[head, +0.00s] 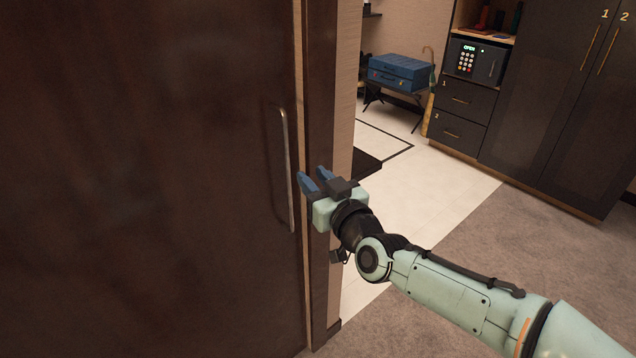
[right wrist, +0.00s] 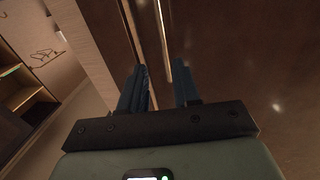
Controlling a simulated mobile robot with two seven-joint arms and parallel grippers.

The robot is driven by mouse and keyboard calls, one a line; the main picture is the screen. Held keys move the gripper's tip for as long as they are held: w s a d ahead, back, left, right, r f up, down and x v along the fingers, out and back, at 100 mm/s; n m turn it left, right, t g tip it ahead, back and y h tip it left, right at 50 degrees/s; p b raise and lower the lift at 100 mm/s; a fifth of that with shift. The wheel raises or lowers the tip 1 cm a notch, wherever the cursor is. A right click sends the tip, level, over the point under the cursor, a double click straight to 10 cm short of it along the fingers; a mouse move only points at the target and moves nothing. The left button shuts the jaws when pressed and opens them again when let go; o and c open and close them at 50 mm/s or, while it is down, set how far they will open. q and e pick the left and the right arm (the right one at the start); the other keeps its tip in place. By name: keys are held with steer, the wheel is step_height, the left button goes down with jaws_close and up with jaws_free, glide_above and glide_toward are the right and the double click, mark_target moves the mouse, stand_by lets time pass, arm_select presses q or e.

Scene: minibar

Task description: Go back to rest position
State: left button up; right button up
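My right gripper (head: 313,175) is at the end of my pale green arm, in the middle of the head view. Its two blue fingers are apart with nothing between them that I can see gripped. They point toward the dark brown door (head: 150,180), just right of its vertical metal handle (head: 287,170). In the right wrist view the open fingers (right wrist: 160,85) show with the handle (right wrist: 163,40) lined up between them; whether it is within their reach cannot be told there. My left gripper is not in view.
A door frame (head: 320,100) stands right beside the gripper. Beyond it are a blue suitcase (head: 400,72) on a rack, a safe (head: 478,62) above drawers (head: 462,115), and a dark wardrobe (head: 560,90). The pale tiles (head: 430,185) and carpet (head: 520,240) are clear.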

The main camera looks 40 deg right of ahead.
steer(key=shift+s, duration=0.5)
